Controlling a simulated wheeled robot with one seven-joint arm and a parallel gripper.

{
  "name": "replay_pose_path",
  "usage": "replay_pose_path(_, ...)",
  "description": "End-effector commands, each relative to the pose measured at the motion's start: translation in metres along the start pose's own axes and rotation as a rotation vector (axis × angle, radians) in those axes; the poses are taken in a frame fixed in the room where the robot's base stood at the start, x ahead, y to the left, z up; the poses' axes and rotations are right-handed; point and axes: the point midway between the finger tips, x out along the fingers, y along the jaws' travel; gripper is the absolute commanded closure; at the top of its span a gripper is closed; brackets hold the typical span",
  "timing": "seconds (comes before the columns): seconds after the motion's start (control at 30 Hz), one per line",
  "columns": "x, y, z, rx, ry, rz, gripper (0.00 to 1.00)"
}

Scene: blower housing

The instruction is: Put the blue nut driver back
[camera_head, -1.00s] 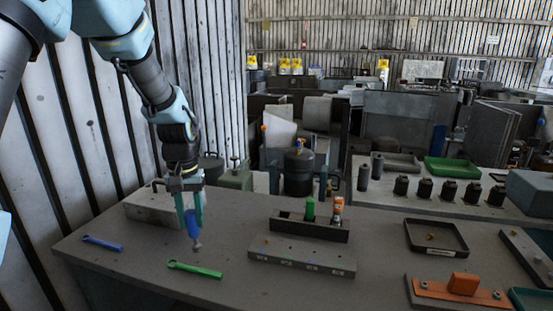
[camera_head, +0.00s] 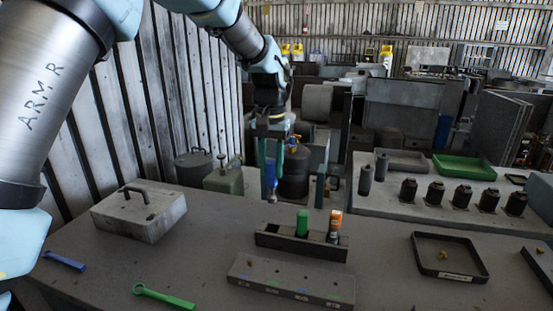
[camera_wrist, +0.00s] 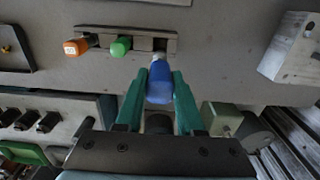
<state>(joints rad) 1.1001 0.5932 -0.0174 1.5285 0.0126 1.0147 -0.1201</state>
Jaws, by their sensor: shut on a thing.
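My gripper (camera_head: 271,170) is shut on the blue nut driver (camera_head: 270,174) and holds it upright, tip down, above the left end of the dark holder (camera_head: 290,247). In the wrist view the blue handle (camera_wrist: 159,83) sits between the green fingers, and its shaft points toward the holder (camera_wrist: 144,53). The green-handled driver (camera_head: 302,222) and the orange-handled driver (camera_head: 335,224) stand in the holder's middle and right places. In the wrist view the empty slot (camera_wrist: 160,45) lies beside the green handle (camera_wrist: 121,46). The driver's tip appears above the holder, apart from it.
A grey block with holes (camera_head: 291,282) lies in front of the holder. A grey lidded box (camera_head: 138,214), a blue wrench (camera_head: 64,260) and a green wrench (camera_head: 163,297) lie to the left. A black tray (camera_head: 447,258) is at right.

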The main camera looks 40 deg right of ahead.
Motion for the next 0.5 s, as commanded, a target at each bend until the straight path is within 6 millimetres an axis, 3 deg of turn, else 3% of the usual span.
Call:
replay_pose_path(0.27, 0.012, 0.0, 0.0, -0.001, 0.001, 0.0, 1.0)
replay_pose_path(0.5, 0.036, 0.0, 0.0, -0.001, 0.001, 0.001, 1.0)
